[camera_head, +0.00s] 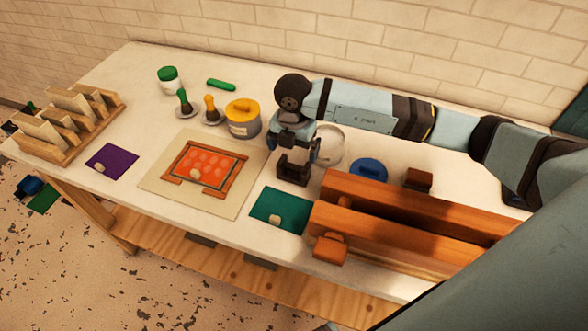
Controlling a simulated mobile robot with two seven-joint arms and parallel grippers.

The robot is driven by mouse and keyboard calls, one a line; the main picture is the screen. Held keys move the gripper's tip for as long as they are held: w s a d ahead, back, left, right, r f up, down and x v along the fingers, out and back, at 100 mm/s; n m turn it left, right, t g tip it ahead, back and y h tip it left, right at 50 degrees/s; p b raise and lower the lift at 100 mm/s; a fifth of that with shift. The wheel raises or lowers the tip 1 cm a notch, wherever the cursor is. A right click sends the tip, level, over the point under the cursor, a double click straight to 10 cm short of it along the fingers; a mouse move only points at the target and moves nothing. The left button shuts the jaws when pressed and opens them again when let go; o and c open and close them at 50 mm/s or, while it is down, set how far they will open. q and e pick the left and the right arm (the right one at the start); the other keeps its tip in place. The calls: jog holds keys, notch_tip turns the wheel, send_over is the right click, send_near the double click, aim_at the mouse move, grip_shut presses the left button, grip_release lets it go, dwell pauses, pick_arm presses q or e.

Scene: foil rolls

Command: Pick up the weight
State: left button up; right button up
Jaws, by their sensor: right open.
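My right gripper (298,157) is open, pointing down over the table's middle, just left of a pale round dish. A dark brown block-like piece (293,174) shows at its fingertips; it may be the weight, but I cannot tell whether the fingers touch it. Another small brown block (418,179) sits behind the long wooden press. A blue round piece with a raised grip (368,169) lies between the gripper and that block. My left gripper is not in view.
The wooden press (400,225) fills the table's right front. A green sheet (280,209) lies in front of the gripper. A framed orange sheet (207,164), a yellow-lidded tin (243,118) and a purple sheet (112,161) are to the left. A wooden rack (66,142) stands far left.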

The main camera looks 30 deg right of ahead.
aim_at(294, 165)
jog(key=shift+s+f+p, duration=0.15)
jog(key=shift+f+p, duration=0.55)
jog(key=shift+f, duration=2.4)
jog(key=c, duration=1.2)
jog(key=shift+r, duration=0.1)
jog(key=shift+c, duration=0.6)
jog(key=shift+r, duration=0.1)
